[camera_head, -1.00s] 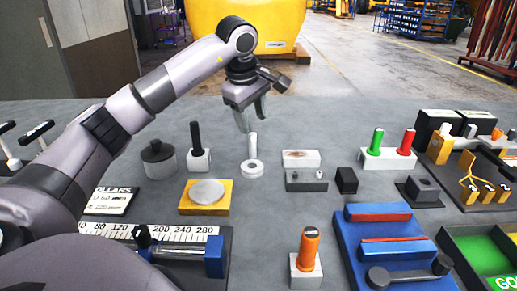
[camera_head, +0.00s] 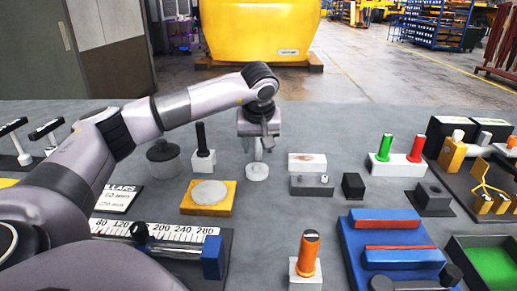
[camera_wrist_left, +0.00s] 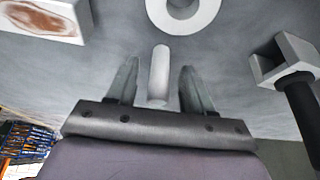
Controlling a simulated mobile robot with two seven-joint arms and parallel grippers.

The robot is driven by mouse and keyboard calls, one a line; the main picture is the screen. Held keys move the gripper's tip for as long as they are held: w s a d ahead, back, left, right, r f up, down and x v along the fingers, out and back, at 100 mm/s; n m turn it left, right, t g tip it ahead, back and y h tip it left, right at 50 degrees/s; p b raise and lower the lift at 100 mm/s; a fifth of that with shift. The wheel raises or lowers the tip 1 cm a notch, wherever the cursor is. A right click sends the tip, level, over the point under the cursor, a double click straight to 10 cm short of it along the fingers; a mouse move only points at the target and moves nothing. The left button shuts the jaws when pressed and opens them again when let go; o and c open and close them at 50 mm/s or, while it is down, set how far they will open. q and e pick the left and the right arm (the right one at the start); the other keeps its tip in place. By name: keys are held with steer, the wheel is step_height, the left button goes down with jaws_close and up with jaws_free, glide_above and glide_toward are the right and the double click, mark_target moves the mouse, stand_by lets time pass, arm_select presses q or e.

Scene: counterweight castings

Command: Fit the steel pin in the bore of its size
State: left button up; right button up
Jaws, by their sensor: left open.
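The steel pin (camera_head: 257,149) is a pale, slim upright cylinder just behind a pale ring with a round bore (camera_head: 257,172). The wrist view shows the pin (camera_wrist_left: 159,72) standing between the two fingers, with a gap on each side, and the ring (camera_wrist_left: 205,18) beyond it. My left gripper (camera_head: 257,146) points down over the pin, open; it also shows in the wrist view (camera_wrist_left: 160,85). The pin's foot is partly hidden by the ring in the head view. My right gripper is not in view.
A black pin in a white block (camera_head: 204,160) and a dark round casting (camera_head: 163,160) stand left of the ring. A low grey block (camera_head: 311,186) is to the right. An orange-handled gauge (camera_head: 309,250) stands in front, beside a blue tray (camera_head: 347,245).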

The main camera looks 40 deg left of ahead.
arm_select(q)
steer(key=shift+w+a+f, duration=0.1)
steer(key=shift+w+f, duration=0.05)
steer(key=shift+f, duration=0.3)
steer(key=shift+c, duration=0.3)
jaws_close()
steer(key=shift+r, duration=0.15)
step_height(320, 180, up, 20)
steer(key=p, duration=0.2)
steer(key=shift+p, duration=0.35)
